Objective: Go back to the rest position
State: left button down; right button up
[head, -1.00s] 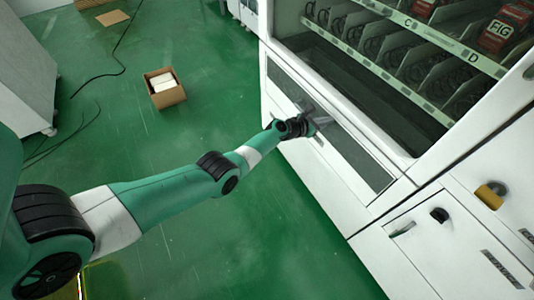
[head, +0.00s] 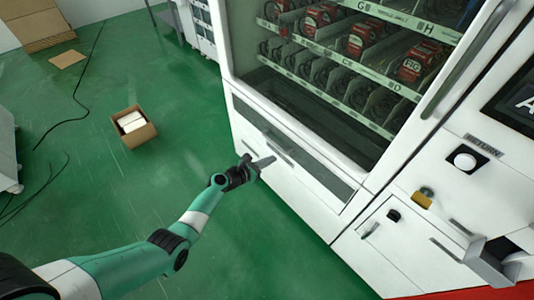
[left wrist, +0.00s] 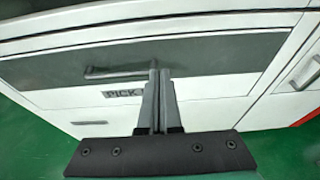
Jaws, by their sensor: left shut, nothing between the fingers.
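My left gripper (head: 268,161) is shut and empty. In the head view it is in front of the vending machine's (head: 222,60) lower front, near the pick-up flap (head: 318,170). The flap is a closed dark grey panel with a bar handle. In the left wrist view the shut fingers (left wrist: 158,92) point at the flap (left wrist: 220,62), and their tips appear just right of its handle (left wrist: 115,73). I cannot tell whether they touch it. A label reading "PICK" is partly hidden by the fingers.
Red boxes (head: 362,38) stand on the machine's shelves. A lock with a yellow tag (head: 421,200) and a return button (head: 464,161) are at right.

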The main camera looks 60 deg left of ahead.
pick_arm(q)
jog(key=shift+s+r, duration=0.1)
jog(key=shift+s, duration=0.4)
pick_arm(e)
jog(key=shift+r, duration=0.3)
pick_arm(q)
jog(key=shift+d, duration=0.1)
